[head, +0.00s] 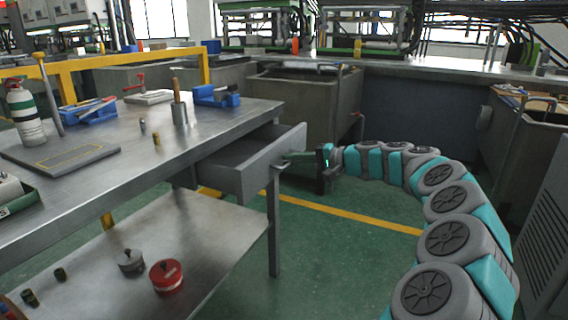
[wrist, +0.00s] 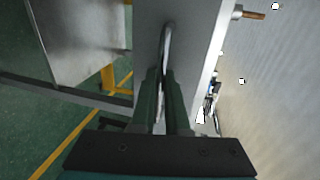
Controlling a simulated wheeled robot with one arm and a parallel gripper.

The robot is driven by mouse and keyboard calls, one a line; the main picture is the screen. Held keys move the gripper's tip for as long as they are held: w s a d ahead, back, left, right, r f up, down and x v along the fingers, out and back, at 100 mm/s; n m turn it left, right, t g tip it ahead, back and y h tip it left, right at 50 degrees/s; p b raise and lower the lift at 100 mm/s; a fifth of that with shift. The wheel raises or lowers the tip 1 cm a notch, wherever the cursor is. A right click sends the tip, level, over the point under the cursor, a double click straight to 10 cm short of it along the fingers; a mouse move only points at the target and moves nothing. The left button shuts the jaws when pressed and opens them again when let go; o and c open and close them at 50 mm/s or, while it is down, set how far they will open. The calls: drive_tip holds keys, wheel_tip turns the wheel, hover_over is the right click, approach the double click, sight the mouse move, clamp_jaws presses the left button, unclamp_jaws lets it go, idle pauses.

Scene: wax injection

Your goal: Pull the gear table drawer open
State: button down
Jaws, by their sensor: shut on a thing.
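The gear table (head: 110,165) is a grey metal workbench on the left in the head view. Its drawer (head: 252,165) sticks out from the right end, partly open, and I can see into part of it. My gripper (head: 296,156) reaches the drawer front from the right. In the wrist view the two dark green fingers (wrist: 167,100) are closed together around the thin metal drawer handle (wrist: 167,42) on the grey drawer front (wrist: 148,25). The fingers hide part of the handle.
A red round part (head: 166,278) lies on the lower shelf (head: 205,240). Grey tanks (head: 300,105) stand behind. Green floor (head: 330,255) is clear right of the table.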

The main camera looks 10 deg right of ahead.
drive_tip(key=f+b+v, duration=0.1)
drive_tip(key=f+v, duration=0.1)
drive_tip(key=v, duration=0.7)
drive_tip(key=shift+s+d, duration=0.3)
drive_tip(key=shift+d, duration=0.15)
drive_tip(key=c, duration=0.9)
unclamp_jaws()
drive_tip(key=v, duration=0.8)
drive_tip(key=shift+b, duration=0.3)
